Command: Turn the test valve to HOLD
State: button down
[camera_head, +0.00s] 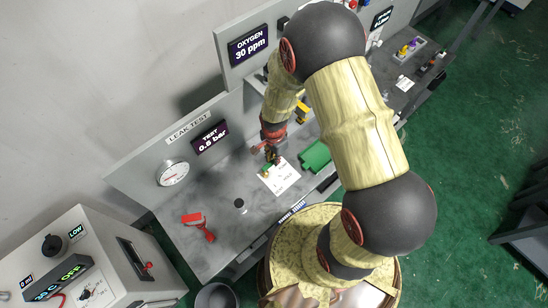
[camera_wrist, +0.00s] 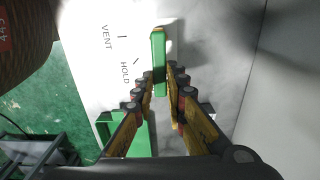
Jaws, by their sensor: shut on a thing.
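The test valve's green lever (camera_wrist: 158,62) has an orange tip and stands between my gripper's fingers (camera_wrist: 160,80) in the wrist view. My gripper is shut on it. The white valve plate (camera_wrist: 95,60) carries the words VENT and HOLD with short tick marks. The lever lies to the right of both ticks in this view. In the head view my gripper (camera_head: 270,154) is over the upper left end of the white plate (camera_head: 282,178), with a little of the green lever (camera_head: 266,168) showing. The valve's pivot cannot be made out.
A green open holder (camera_head: 315,156) stands right of the plate. A red tool (camera_head: 200,225) and a small dark round thing (camera_head: 240,203) lie on the grey bench (camera_head: 225,238). A gauge (camera_head: 173,173) and a TEST display (camera_head: 210,136) reading 0.5 bar are on the back panel.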

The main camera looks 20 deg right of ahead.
jog(key=shift+s+m, duration=0.1)
jog(key=shift+m, duration=0.2)
jog(key=m, duration=0.1)
jog(key=s+m+b, duration=0.1)
jog(key=m, duration=0.1)
jog(key=shift+s+d, duration=0.15)
jog(key=shift+s, duration=0.05)
jog(key=m, duration=0.1)
jog(key=s+m, duration=0.1)
jog(key=m, duration=0.3)
jog(key=shift+s+a+b, duration=0.25)
jog(key=shift+s+b, duration=0.05)
jog(key=shift+s, duration=0.1)
jog(key=c, duration=1.8)
grip_release()
jog(key=shift+s, duration=0.1)
notch_tip(320, 180, up, 12)
